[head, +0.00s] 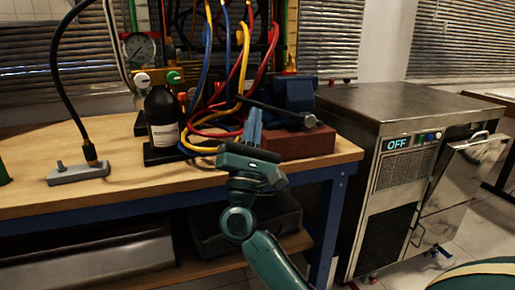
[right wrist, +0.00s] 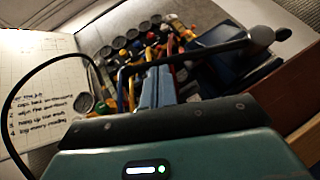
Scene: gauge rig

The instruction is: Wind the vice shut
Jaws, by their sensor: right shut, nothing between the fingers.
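The blue vice (head: 296,90) stands on a red-brown block (head: 300,143) at the right end of the workbench. Its dark handle bar (head: 281,110) slants across its front and ends in a grey knob at the lower right. In the right wrist view the bar (right wrist: 215,49) crosses just beyond my fingers, and part of the blue vice (right wrist: 215,72) shows behind. My right gripper (head: 254,112) points up, shut and empty, in front of the bar's left part. Whether it touches the bar I cannot tell. The same fingers show in the right wrist view (right wrist: 158,82). My left gripper is not in view.
Blue, yellow and red hoses (head: 212,50) hang close behind and left of my right gripper. A dark bottle (head: 162,117) and a grey block with a black cable (head: 78,173) stand on the workbench (head: 130,190). A steel machine reading OFF (head: 397,143) stands to the right.

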